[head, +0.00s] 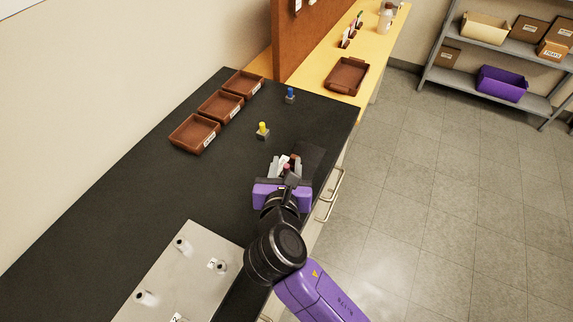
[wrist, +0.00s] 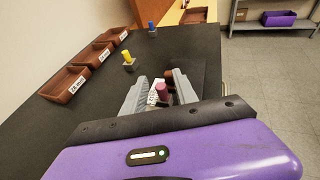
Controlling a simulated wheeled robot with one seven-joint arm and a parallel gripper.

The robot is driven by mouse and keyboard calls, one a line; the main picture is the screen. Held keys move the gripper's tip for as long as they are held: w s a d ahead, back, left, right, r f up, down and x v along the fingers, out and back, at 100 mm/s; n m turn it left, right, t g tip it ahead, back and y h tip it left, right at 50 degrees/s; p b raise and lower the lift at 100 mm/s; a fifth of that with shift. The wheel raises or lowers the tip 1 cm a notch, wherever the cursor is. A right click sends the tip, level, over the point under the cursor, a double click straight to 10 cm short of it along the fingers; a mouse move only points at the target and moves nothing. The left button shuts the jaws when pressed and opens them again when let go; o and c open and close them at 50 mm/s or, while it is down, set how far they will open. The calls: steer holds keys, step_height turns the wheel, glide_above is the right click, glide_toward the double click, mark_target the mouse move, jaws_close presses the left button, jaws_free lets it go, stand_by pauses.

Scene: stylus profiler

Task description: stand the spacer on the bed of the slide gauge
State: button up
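My gripper (wrist: 161,78) is low over the right part of the black bench, with its two grey fingers spread apart. Between them in the wrist view is a pink peg (wrist: 162,91) on a dark base; gaps show beside it. The peg also shows in the head view (head: 287,168). A white label (wrist: 154,97) and a brown rounded part (wrist: 168,75) lie close by, with a dark flat plate (head: 309,157) to the right. I cannot tell which of these belong to the slide gauge or spacer; my fingers hide much. Grey blocks with a yellow knob (head: 263,131) and a blue knob (head: 290,95) stand farther off.
Three labelled brown trays (head: 194,133) line the bench's left back. A silver plate (head: 190,275) with posts lies at the front. A yellow bench (head: 335,76) with another brown tray (head: 347,76) adjoins behind, past a brown panel (head: 310,35). The bench's middle left is clear.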

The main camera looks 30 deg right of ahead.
steer(key=v, duration=1.1)
steer(key=shift+s, duration=0.25)
steer(key=w+a+r+m+t+y, duration=0.2)
steer(key=w+a+m+t+y, duration=0.1)
steer(key=a+m+y, duration=0.3)
steer(key=s+a+f+m+y, duration=0.2)
steer(key=s+m+y, duration=0.15)
steer(key=m, duration=0.25)
steer(key=s+d+m, duration=0.4)
steer(key=s+m, duration=0.2)
steer(key=s, duration=0.2)
steer(key=s+d+f+m+h, duration=0.1)
steer(key=s+d+m, duration=0.4)
steer(key=s, duration=0.3)
steer(key=s+d+m+h, duration=0.1)
steer(key=s+d+m, duration=0.3)
steer(key=s+m, duration=0.2)
steer(key=s, duration=0.2)
steer(key=shift+s+d+f+m, duration=0.2)
steer(key=shift+s+d+m, duration=0.1)
steer(key=shift+d, duration=0.1)
